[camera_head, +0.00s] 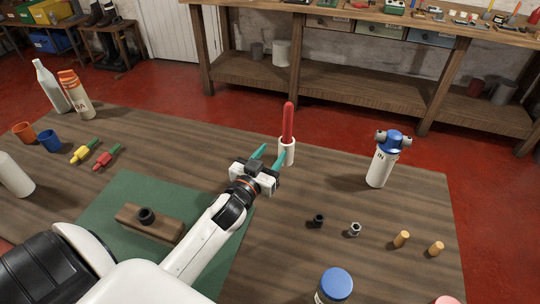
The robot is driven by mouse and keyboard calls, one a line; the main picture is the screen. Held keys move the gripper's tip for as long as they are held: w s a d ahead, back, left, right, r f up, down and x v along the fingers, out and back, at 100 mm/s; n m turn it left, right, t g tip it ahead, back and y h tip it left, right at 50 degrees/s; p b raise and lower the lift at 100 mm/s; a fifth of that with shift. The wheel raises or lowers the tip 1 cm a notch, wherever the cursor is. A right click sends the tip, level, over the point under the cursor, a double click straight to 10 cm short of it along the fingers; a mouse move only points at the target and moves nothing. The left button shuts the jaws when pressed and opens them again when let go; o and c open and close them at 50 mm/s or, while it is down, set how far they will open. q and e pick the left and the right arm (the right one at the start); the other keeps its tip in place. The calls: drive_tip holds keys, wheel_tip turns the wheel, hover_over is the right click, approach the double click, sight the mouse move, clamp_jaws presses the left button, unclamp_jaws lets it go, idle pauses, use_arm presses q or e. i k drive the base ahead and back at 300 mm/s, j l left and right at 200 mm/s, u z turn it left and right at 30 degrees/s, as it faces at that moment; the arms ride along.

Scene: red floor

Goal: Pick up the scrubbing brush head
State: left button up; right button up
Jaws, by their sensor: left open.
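A red rounded rod (288,122) stands upright in a white cylindrical holder (288,147) on the wooden table. Nothing in view is plainly a brush head with bristles; I cannot tell whether the red rod is it. My left gripper (269,154) has teal fingers spread apart with nothing between them. It is just in front and to the left of the white holder. Its right finger overlaps the holder's left side in the picture; I cannot tell if they touch. My right gripper is not in view.
A white canister with a blue top (382,160) stands to the right. Small dark fittings (319,221) and wooden plugs (401,239) lie in front. A green mat (118,190) carries a wooden block (130,214). Bottles, cups and screwdrivers are at left. Table behind the holder is clear.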

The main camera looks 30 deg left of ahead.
sight(158, 227)
drive_tip(key=k+l, duration=0.1)
drive_tip(key=k, duration=1.4)
